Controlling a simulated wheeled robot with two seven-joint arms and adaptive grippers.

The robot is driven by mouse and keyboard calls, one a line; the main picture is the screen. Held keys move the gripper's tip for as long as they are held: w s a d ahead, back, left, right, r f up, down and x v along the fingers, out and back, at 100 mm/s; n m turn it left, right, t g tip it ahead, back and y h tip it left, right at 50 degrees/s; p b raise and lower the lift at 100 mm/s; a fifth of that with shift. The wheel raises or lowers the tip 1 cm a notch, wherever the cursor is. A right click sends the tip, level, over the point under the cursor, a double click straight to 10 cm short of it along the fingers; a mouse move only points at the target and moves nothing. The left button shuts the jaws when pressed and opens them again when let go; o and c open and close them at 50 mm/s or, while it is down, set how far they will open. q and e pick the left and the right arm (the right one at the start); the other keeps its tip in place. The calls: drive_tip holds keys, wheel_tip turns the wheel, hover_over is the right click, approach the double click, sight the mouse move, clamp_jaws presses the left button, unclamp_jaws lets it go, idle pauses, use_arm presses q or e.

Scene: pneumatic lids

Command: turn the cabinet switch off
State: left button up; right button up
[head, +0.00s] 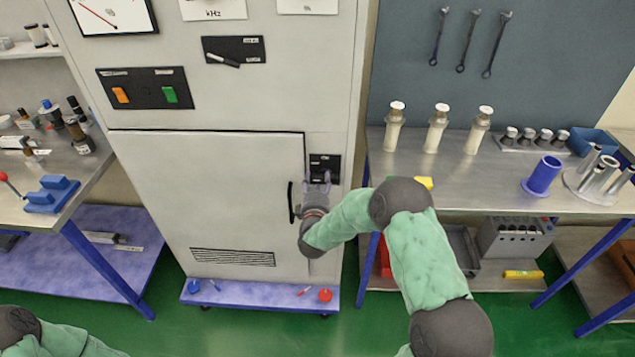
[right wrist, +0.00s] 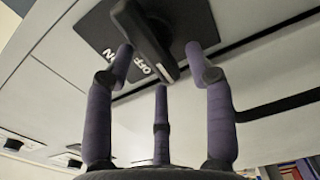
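The cabinet switch (head: 324,167) is a black plate with a dark handle on the grey cabinet's front, right of the door. In the right wrist view the black switch handle (right wrist: 148,38) sits on a plate lettered ON and OFF, its white-marked end beside the lettering. My right gripper (head: 318,180) reaches up at the switch from below. Its purple fingers are spread open on both sides of the handle's end in the wrist view (right wrist: 160,72); contact is unclear. My left arm shows only at the lower left; its gripper is out of view.
The grey cabinet door (head: 210,190) has a black pull handle (head: 292,202) close left of my right gripper. Above are orange and green rockers (head: 146,90) and a lever plate (head: 235,50). A metal bench (head: 480,175) with bottles stands right; another bench stands left.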

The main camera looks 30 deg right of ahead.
drive_tip(key=shift+s, duration=0.1)
drive_tip(key=v, duration=1.2)
drive_tip(key=shift+f, duration=0.1)
drive_tip(key=s+a+f+m+g+y, duration=0.25)
drive_tip(key=a+f+y, duration=0.2)
drive_tip(key=f, duration=0.55)
drive_tip(key=s+a+f+m+g+y, duration=0.2)
drive_tip(key=a+f+m+g+y, duration=0.15)
drive_tip(key=a+f, duration=0.4)
drive_tip(key=s+a+f+m+g+y, duration=0.1)
drive_tip(key=s+a+f+m+g, duration=0.1)
drive_tip(key=s, duration=0.4)
drive_tip(key=s+a+f+m+g+y, duration=0.2)
drive_tip(key=s+a+f+m+g, duration=0.1)
drive_tip(key=s+f, duration=0.3)
drive_tip(key=s+a+f+m+g+y, duration=0.2)
drive_tip(key=s+a+f+m+g, duration=0.1)
drive_tip(key=s, duration=0.4)
drive_tip(key=shift+s+f+g, duration=0.3)
drive_tip(key=shift+f+g, duration=0.2)
drive_tip(key=shift+f, duration=0.05)
